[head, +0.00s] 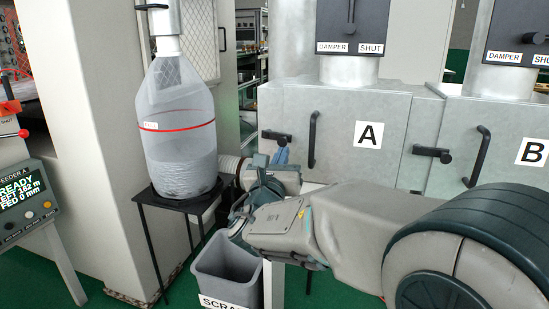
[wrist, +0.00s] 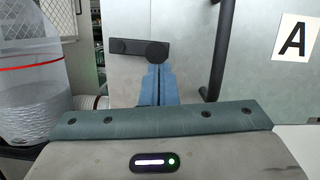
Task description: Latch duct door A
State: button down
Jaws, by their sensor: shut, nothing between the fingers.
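Duct door A (head: 340,108) is a grey metal panel on the duct box, marked with a white "A" label (head: 368,135). It shows up close in the wrist view (wrist: 240,70). Its black latch (head: 276,136) lies about level at the door's left side, with a round knob (wrist: 157,52) at its right end. A black upright pull handle (head: 313,140) is to the right of the latch. My gripper (head: 283,157) is shut and empty. Its blue fingers (wrist: 158,82) appear just under the knob; I cannot tell whether they touch it. The door looks flush with the box.
A clear bag with a red band (head: 177,127) stands on a black stand left of my gripper. A grey scrap bin (head: 226,268) is below my arm. Door B (head: 500,130) with its own latch (head: 432,153) is to the right.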

jog(key=shift+d+r, duration=0.15)
dwell(0.6)
jog(key=s+a+f+b, duration=0.1)
jog(key=s+f+b, duration=0.2)
jog(key=s+f, duration=0.3)
jog(key=v, duration=0.3)
jog(key=shift+s+r, duration=0.2)
jog(key=shift+s, duration=0.25)
jog(key=shift+d, duration=0.1)
